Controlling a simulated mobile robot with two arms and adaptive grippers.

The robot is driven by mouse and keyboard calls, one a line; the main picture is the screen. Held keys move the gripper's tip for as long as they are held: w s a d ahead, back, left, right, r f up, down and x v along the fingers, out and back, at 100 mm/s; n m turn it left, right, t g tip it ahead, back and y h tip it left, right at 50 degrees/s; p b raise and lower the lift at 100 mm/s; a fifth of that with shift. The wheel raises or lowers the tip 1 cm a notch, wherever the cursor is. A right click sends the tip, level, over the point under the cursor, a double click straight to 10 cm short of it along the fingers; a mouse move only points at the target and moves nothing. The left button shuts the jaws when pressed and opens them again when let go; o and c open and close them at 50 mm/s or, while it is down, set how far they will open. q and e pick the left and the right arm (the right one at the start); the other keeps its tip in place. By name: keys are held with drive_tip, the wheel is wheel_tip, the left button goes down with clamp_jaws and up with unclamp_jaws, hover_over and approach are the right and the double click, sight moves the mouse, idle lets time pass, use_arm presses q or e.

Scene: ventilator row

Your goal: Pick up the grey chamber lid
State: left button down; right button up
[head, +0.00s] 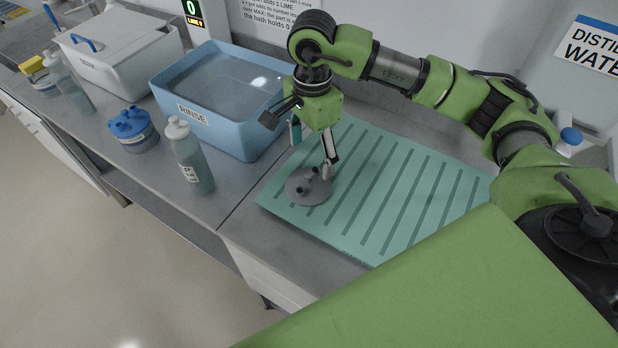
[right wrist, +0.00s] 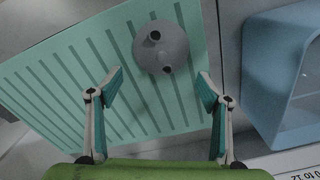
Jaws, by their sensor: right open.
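The grey chamber lid (head: 309,187) is a round disc with short dark-ended ports on top. It lies on the left corner of the green ribbed mat (head: 400,190). In the right wrist view the lid (right wrist: 161,47) lies beyond the fingertips, roughly between them in line. My right gripper (head: 312,152) points down just above the lid in the head view. In the right wrist view my right gripper (right wrist: 157,80) is open and empty, its two fingers wide apart. Whether a finger touches the lid cannot be told. My left gripper is not in view.
A blue RINSE tub (head: 215,125) of water stands left of the mat. A labelled bottle (head: 190,158), a blue-capped jar (head: 133,130), another bottle (head: 70,85) and a white bin (head: 118,52) stand further left. The rest of the mat is clear.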

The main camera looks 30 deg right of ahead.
sight(309, 175)
wheel_tip(309, 175, down, 3)
drive_tip(key=shift+w+a+f+p, duration=0.15)
drive_tip(key=shift+p, duration=0.45)
drive_tip(key=f, duration=0.1)
drive_tip(key=f+p, duration=0.2)
drive_tip(key=shift+a+f, duration=0.25)
drive_tip(key=shift+f, duration=0.55)
drive_tip(key=c, duration=1.2)
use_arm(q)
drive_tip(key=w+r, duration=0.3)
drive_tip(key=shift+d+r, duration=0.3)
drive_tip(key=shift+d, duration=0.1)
use_arm(e)
drive_tip(key=shift+c, duration=0.2)
